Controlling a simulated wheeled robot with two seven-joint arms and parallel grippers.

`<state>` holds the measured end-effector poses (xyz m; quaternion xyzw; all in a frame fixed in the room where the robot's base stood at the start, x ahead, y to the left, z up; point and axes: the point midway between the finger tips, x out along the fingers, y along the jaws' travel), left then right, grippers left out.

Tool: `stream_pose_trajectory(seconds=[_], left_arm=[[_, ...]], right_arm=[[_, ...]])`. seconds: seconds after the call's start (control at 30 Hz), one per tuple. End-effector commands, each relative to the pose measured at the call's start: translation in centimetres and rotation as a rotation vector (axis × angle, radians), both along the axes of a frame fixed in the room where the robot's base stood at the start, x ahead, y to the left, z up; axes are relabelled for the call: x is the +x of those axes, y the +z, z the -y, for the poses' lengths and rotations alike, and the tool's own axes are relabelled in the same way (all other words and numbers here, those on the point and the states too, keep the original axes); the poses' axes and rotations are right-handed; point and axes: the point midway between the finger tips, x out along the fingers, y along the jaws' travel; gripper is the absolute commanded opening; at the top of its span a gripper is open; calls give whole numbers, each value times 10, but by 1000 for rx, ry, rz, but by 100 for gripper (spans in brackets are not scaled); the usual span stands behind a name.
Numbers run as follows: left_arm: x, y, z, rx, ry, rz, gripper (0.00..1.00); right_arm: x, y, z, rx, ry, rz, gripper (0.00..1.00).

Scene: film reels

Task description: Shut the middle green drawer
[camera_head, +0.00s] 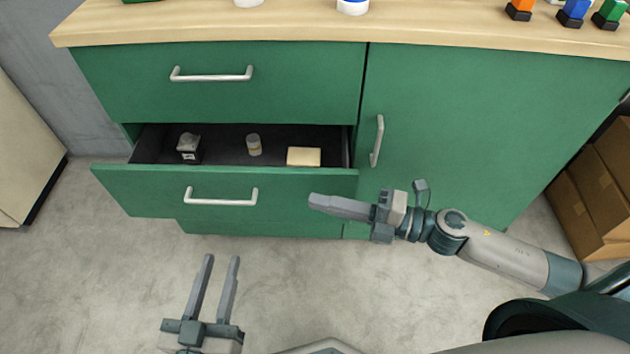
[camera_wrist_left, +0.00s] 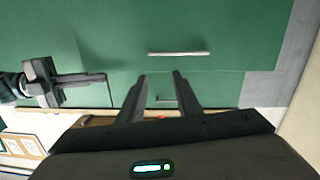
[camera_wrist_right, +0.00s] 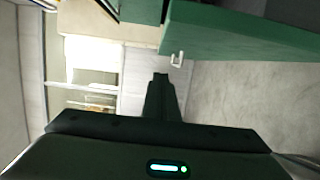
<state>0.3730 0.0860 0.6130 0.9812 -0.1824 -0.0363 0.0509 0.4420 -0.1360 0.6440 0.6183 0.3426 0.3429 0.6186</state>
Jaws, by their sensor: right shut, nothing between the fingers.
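The middle green drawer (camera_head: 290,186) stands pulled open below a closed top drawer (camera_head: 290,80). Its silver bar handle (camera_head: 221,203) is on the front, and a silver handle shows in the left wrist view (camera_wrist_left: 179,53). My right gripper (camera_head: 312,201) is shut and empty, its tips over the right end of the drawer front; I cannot tell if they touch. In the right wrist view its shut fingers (camera_wrist_right: 161,78) point beside a green panel (camera_wrist_right: 235,35). My left gripper (camera_head: 221,258) is open and empty, in front of the drawer and lower in the picture.
A green cupboard door (camera_head: 470,120) is to the right. Cardboard boxes (camera_head: 600,190) stand at far right. Grey floor before the drawer is clear.

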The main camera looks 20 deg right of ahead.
Motion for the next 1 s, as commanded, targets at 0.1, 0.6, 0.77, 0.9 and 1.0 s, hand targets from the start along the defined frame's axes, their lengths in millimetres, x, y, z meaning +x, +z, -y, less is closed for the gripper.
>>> stream_pose_trajectory(seconds=[0.1,0.6,0.77,0.9,1.0], left_arm=[[0,-7,-2,13,-1,-44,31],[0,8,2,-15,-1,43,31],[0,10,3,-17,0,49,31],[0,10,3,-17,0,49,31],[0,10,2,-16,0,48,31]], right_arm=[[8,2,-12,2,0,1,0],[49,-1,-7,0,-1,0,0],[50,0,-7,1,0,-1,0],[50,0,-7,1,-1,-1,0],[52,0,-6,0,-1,0,0]])
